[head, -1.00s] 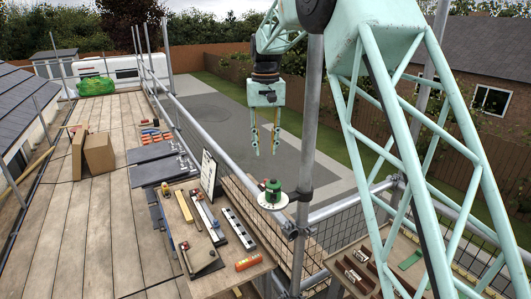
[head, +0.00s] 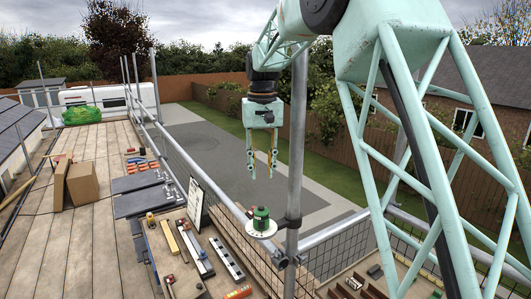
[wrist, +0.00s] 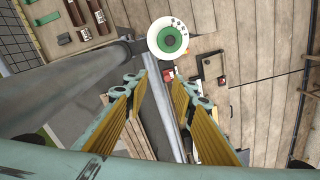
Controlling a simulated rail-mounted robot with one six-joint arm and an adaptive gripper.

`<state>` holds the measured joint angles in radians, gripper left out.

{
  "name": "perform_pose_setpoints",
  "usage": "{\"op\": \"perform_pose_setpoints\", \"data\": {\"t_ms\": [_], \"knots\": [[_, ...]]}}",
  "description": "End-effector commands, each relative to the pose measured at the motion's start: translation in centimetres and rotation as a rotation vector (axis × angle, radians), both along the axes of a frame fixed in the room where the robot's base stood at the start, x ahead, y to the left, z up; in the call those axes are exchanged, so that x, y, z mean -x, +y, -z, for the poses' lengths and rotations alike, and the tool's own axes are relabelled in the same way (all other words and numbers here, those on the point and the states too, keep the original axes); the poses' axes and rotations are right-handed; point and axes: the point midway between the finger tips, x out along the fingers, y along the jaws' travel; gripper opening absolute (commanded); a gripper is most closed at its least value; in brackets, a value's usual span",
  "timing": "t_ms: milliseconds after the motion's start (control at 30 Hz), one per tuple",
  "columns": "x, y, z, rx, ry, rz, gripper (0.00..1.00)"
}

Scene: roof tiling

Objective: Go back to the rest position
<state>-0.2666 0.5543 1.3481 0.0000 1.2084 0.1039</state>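My gripper (head: 261,176) hangs fingers-down in the head view, to the left of the upright scaffold pole. Its two fingers are apart with nothing between them. In the wrist view the yellow-padded fingers (wrist: 160,100) also stand open and empty. A green device on a round white plate (head: 261,221) is below the gripper, on the scaffold pole; it shows at the top of the wrist view (wrist: 168,38). My mint-green lattice arm fills the right of the head view.
A wooden bench with levels and tools (head: 187,250) stands at the bottom centre. Dark slates (head: 140,182) lie behind it. A cardboard box (head: 82,184) is on the plank deck at the left. The upright scaffold pole (head: 298,130) and guard rails are close to the gripper.

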Motion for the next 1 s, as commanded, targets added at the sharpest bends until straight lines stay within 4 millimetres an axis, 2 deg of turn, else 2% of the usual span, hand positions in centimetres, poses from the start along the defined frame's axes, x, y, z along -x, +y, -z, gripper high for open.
{"op": "perform_pose_setpoints", "data": {"t_ms": [567, 1000], "knots": [[7.4, -5.3, -3.4, -0.011, -0.049, 0.025, 0.24], [14.3, -9.3, -5.0, -0.018, -0.088, 0.046, 0.24]]}}
